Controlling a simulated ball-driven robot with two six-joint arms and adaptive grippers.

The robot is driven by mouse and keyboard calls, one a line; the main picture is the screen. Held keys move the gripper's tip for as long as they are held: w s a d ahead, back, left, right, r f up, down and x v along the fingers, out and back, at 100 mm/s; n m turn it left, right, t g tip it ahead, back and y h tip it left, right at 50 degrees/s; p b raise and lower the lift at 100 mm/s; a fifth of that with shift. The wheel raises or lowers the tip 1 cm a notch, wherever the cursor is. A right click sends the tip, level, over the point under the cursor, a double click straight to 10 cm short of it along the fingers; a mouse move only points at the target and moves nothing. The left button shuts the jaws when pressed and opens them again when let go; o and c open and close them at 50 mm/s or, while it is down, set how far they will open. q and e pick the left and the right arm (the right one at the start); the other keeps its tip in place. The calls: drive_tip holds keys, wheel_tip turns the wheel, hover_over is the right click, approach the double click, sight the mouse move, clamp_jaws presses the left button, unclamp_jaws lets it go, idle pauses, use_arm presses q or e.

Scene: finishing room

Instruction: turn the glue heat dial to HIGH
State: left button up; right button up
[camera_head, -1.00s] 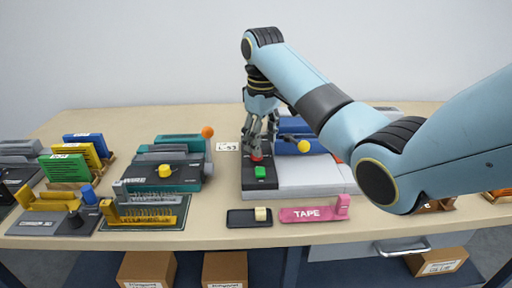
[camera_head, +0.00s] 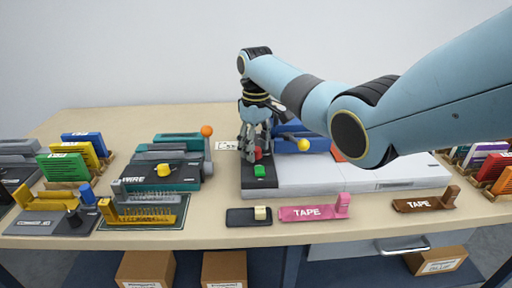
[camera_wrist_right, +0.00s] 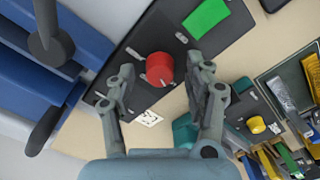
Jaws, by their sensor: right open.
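A red round dial (camera_head: 257,154) sits on the black control strip at the left of a grey and blue machine (camera_head: 320,178), just behind a green button (camera_head: 259,170). In the right wrist view the red dial (camera_wrist_right: 160,68) shows a light mark at its near edge; its setting and labels cannot be read. My right gripper (camera_head: 255,150) points down over the strip and partly covers the dial. In the right wrist view my open fingers (camera_wrist_right: 161,82) stand on either side of the dial, with gaps visible. My left gripper is out of view.
A yellow-knobbed lever (camera_head: 303,145) is right of my right gripper. A teal wire machine (camera_head: 180,178) with a yellow knob and an orange ball lever stands left. A small black block (camera_head: 240,217) and a pink tape holder (camera_head: 305,213) lie in front.

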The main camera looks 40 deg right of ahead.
drive_tip(key=shift+f, duration=0.1)
clamp_jaws()
idle(0.3)
